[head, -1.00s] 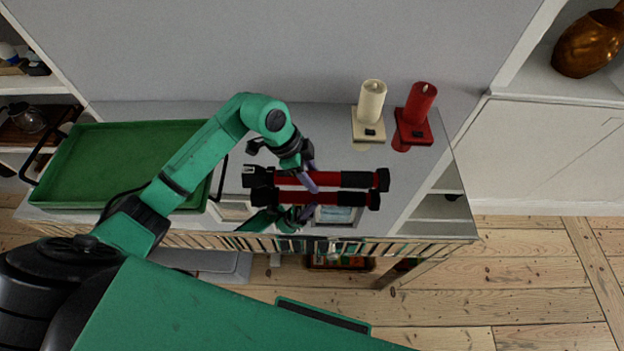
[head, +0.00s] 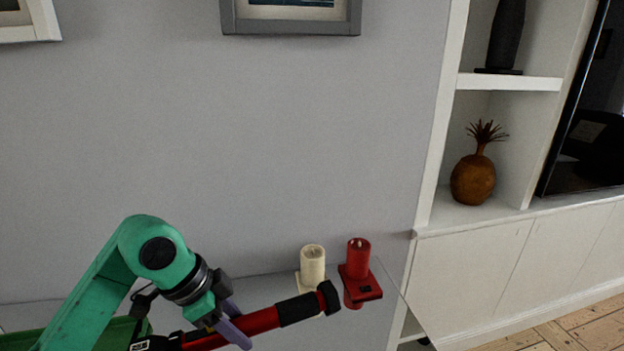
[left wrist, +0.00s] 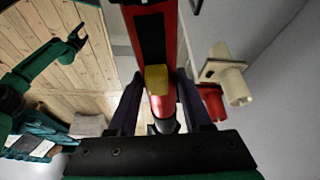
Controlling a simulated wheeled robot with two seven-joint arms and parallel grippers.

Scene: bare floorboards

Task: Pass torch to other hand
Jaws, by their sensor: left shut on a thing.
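The torch is red with black ends (head: 262,322). In the head view it is tilted, its right end higher, in front of the candles. My left gripper (head: 232,328) is shut around its red middle. The torch's lower left end is partly cut off by the frame's bottom edge. In the left wrist view the torch (left wrist: 152,35) runs between the two fingers of my left gripper (left wrist: 160,108), with a yellow patch on its side. My right gripper (left wrist: 77,38) shows small at the upper left of that view, apart from the torch, its fingers seemingly spread and empty.
A green tray (head: 115,335) is at the lower left. A wall is behind; shelves with a pineapple ornament (head: 474,177) are at right.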

